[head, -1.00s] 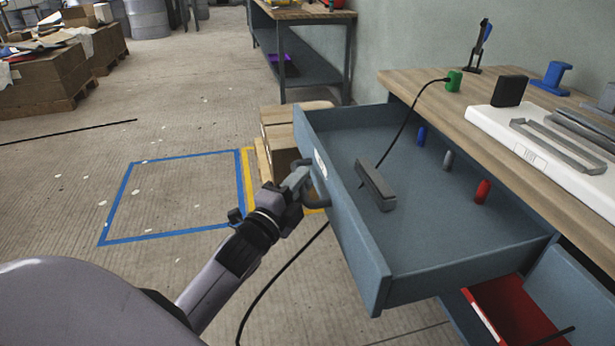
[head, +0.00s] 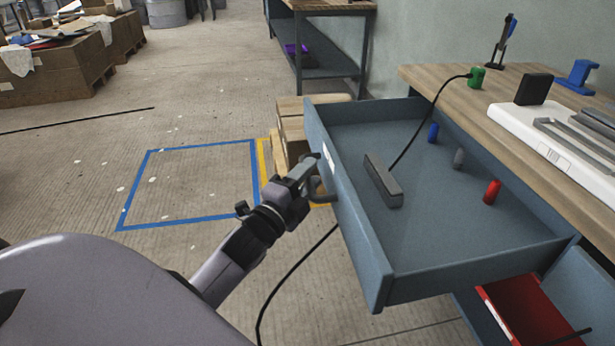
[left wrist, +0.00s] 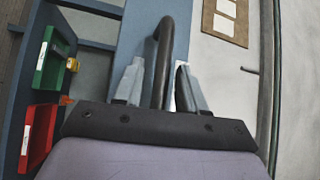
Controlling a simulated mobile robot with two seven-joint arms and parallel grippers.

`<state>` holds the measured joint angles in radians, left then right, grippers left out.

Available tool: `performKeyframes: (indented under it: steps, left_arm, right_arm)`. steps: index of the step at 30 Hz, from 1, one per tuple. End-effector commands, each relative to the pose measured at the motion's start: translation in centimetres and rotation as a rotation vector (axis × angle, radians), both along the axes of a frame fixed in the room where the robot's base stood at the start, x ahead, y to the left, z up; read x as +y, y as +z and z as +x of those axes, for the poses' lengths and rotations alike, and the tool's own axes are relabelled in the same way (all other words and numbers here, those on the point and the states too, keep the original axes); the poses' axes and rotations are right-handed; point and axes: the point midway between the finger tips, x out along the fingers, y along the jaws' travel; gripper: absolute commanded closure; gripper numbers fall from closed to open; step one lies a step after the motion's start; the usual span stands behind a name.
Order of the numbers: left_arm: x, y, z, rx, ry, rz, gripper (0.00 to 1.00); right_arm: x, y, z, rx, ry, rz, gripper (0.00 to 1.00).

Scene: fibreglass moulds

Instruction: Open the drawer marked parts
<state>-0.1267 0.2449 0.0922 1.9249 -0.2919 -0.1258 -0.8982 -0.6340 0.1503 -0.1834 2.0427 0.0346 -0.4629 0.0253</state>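The drawer (head: 355,215) is blue-grey and stands far out from the workbench. Its front carries a white label (head: 329,157), partly hidden and unreadable here, and a dark bar handle (head: 323,192). My left gripper (head: 308,172) is at this handle. In the left wrist view, the handle bar (left wrist: 165,45) runs between the two grey fingers of my left gripper (left wrist: 160,78), with a gap visible on either side, so the fingers look open around it. Whether one finger touches the bar is unclear. My right gripper is not in view.
The drawer holds a grey block (head: 383,180) and blue, grey and red small items. A lower drawer with a red bin (head: 525,312) stands open. A black cable (head: 285,275) hangs in front. A pallet stack (head: 292,130) is behind the handle; the blue-taped floor square (head: 185,190) is clear.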

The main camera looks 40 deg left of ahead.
Motion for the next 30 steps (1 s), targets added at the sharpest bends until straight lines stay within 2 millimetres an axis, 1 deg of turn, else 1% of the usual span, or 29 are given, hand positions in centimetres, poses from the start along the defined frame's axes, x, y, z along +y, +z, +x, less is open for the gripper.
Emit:
performKeyframes:
  steps: [5, 8, 18, 21, 25, 30]
  left_arm:
    - [0.0, 0.0, -0.2, 0.000, 0.000, 0.000, 0.59]
    - [-0.1, -0.1, -0.8, 0.000, -0.001, -0.001, 0.59]
    - [-0.4, -0.7, -5.2, 0.002, 0.000, -0.002, 0.59]
    - [-0.4, -0.8, -6.2, 0.000, 0.000, -0.001, 0.59]
    - [-0.4, -0.9, -6.9, 0.001, 0.001, 0.000, 0.59]
    - [-0.5, -0.9, -7.1, 0.000, 0.000, 0.000, 0.59]
  right_arm:
    - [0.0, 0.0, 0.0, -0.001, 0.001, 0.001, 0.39]
    - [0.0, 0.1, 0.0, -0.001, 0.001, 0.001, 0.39]
    - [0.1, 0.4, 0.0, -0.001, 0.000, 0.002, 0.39]
    - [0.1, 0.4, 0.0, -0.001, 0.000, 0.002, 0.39]
    - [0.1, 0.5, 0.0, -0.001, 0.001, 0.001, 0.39]
    - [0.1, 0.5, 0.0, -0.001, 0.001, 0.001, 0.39]
